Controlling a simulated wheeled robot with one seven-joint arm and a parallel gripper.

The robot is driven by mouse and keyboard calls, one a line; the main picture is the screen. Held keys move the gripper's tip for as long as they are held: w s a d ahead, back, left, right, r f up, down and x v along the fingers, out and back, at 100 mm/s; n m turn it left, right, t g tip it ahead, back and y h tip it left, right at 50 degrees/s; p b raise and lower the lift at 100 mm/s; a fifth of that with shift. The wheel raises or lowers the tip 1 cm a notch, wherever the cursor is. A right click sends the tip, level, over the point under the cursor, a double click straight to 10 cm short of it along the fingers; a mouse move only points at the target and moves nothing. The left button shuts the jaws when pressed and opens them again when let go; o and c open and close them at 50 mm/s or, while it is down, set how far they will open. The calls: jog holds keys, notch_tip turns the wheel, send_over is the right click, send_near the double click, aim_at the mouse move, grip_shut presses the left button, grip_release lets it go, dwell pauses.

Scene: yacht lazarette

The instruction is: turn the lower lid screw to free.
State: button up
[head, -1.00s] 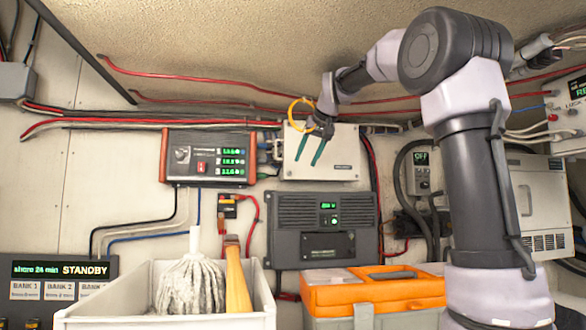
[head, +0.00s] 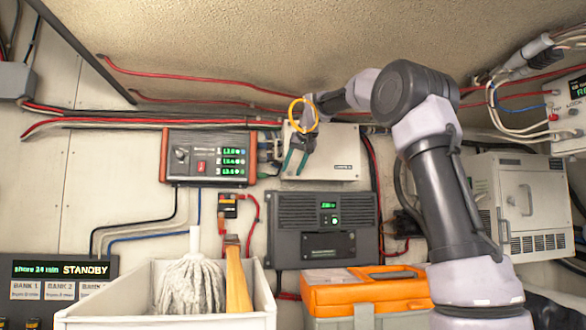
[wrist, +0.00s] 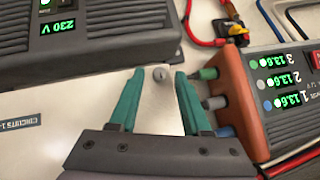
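The white box (head: 335,162) with the lid is fixed to the back wall. In the wrist view its pale lid face (wrist: 70,125) lies below my gripper. A small round grey screw head (wrist: 160,75) with a slot shows near the lid's edge. My gripper (wrist: 160,79) has two teal fingers, spread apart, one on each side of the screw with a gap to each. In the head view my gripper (head: 294,171) is at the box's lower left corner and covers the screw there. I cannot tell whether the fingertips touch the lid.
A display unit (head: 208,158) with orange ends and plugs sits close to the left of the box. A dark grey 230 V unit (head: 322,230) is just below it. Red cables run along the wall. A white bin (head: 170,322) and an orange toolbox (head: 366,292) stand below.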

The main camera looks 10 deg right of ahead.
aim_at(289, 173)
grip_shut()
jog(key=shift+a, duration=0.1)
jog(key=n+h, duration=0.1)
jog(key=a+n+h, duration=0.1)
jog(key=h, duration=0.1)
jog(key=shift+h, duration=0.3)
jog(key=n+h, duration=0.2)
jog(key=h, duration=0.1)
jog(key=shift+a+f+h, duration=0.15)
jog(key=shift+a+h, duration=0.15)
jog(key=shift+a, duration=0.1)
jog(key=h, duration=0.1)
jog(key=n+h, duration=0.1)
jog(key=n+t+h, duration=0.1)
jog(key=shift+a+f, duration=0.25)
jog(key=shift+f, duration=0.05)
jog(key=shift+a+f+n+t+h, duration=0.1)
jog(key=shift+f+n+t+h, duration=0.2)
jog(key=shift+n+h, duration=0.4)
jog(key=shift+f+n+t+h, duration=0.1)
jog(key=shift+n+t+h, duration=0.3)
jog(key=shift+h, duration=0.5)
